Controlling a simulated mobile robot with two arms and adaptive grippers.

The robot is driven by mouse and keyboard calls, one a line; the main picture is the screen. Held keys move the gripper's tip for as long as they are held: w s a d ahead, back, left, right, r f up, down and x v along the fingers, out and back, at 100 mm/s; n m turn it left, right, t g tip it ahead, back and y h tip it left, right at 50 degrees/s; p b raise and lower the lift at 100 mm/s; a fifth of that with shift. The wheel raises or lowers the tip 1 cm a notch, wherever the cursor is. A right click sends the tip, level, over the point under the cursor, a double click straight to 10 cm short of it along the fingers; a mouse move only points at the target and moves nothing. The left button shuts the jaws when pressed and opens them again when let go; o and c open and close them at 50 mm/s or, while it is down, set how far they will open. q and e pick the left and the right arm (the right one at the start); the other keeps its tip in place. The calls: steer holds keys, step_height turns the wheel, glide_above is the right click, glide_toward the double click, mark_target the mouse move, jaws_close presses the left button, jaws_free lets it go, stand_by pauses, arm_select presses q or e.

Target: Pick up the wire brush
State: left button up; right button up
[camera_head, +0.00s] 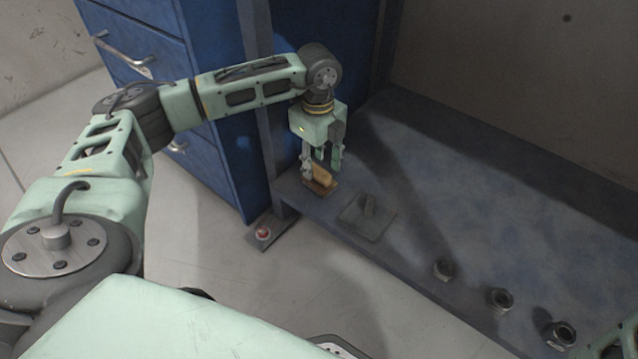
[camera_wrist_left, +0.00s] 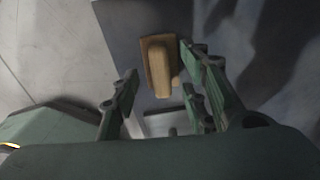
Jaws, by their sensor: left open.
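The wire brush (camera_head: 324,179) is a small brown block with a tan wooden grip on top. It lies at the left end of the grey shelf, by the blue cabinet. My left gripper (camera_head: 321,171) points down just above the brush, its fingers apart and empty. In the left wrist view, the brush (camera_wrist_left: 160,62) sits ahead of the open fingers (camera_wrist_left: 158,75), between the left finger and the two right ones. I cannot tell whether any finger touches it. My right gripper does not show clearly in either view.
A dark flat plate with an upright handle (camera_head: 366,217) lies right of the brush. Several metal nuts (camera_head: 499,299) line the shelf's front edge farther right. The blue drawer cabinet (camera_head: 215,150) and a shelf post (camera_head: 262,120) stand close left of the gripper. The shelf's middle (camera_head: 480,210) is clear.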

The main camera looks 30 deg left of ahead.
mark_target(319, 169)
arm_select(q)
step_height(319, 169, down, 3)
steer(key=shift+d+f+b, duration=0.15)
steer(key=shift+b, duration=0.75)
steer(key=shift+c, duration=0.2)
jaws_close()
